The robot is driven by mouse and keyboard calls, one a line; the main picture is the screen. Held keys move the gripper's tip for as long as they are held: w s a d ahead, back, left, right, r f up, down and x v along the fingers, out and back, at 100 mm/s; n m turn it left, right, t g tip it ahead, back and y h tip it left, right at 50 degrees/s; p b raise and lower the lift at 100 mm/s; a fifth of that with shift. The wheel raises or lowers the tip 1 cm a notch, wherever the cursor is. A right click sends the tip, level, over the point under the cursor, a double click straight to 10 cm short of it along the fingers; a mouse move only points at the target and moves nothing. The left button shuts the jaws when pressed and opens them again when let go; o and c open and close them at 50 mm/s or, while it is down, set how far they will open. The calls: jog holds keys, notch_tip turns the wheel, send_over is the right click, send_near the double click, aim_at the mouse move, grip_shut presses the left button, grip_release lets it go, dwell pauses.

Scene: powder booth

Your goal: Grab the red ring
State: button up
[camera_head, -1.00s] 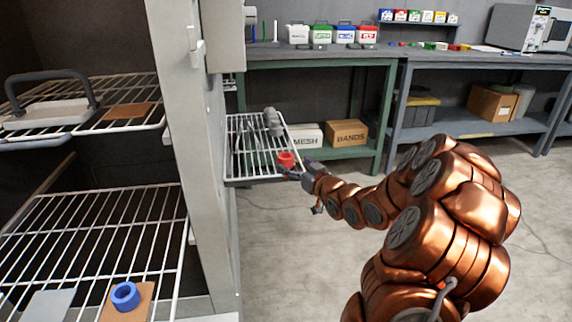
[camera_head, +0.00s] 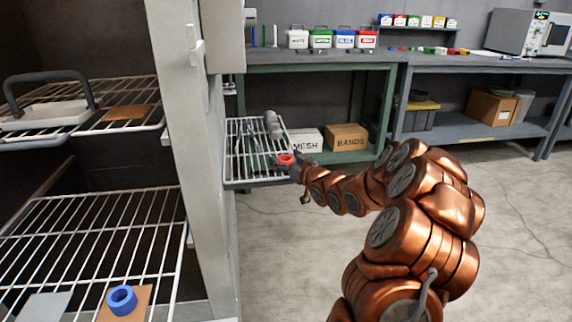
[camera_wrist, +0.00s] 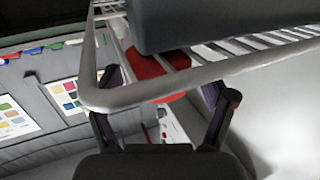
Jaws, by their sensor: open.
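The red ring (camera_head: 286,160) is at the right edge of the small wire rack (camera_head: 240,181) in the head view. My gripper (camera_head: 289,163) reaches it from the right, and its tips are small and partly hidden there. In the wrist view, the red ring (camera_wrist: 155,66) shows between the spread fingers of my gripper (camera_wrist: 163,85), beyond the rack's pale rim (camera_wrist: 180,84), which crosses in front and hides part of it. The gripper is open. I cannot tell whether a finger touches the ring.
A dark grey block (camera_wrist: 220,22) fills the top of the wrist view. A grey part (camera_head: 273,125) lies on the rack's back right. A pale post (camera_head: 200,170) stands left of it. A blue ring (camera_head: 122,299) sits on the lower left shelf. Open floor (camera_head: 290,270) lies below.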

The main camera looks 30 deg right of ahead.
jog(key=c, duration=1.3)
jog(key=shift+c, duration=0.2)
jog(key=shift+r, duration=0.5)
notch_tip(320, 180, up, 3)
jog(key=shift+s+p, duration=0.1)
jog(key=shift+p, duration=0.7)
jog(key=s+a+b, duration=0.2)
jog(key=s, duration=0.5)
jog(key=s+a+r+b, duration=0.1)
jog(key=s+a+b, duration=0.1)
jog(key=s, duration=0.6)
jog(key=shift+a+b, duration=0.25)
jog(key=shift+b, duration=0.3)
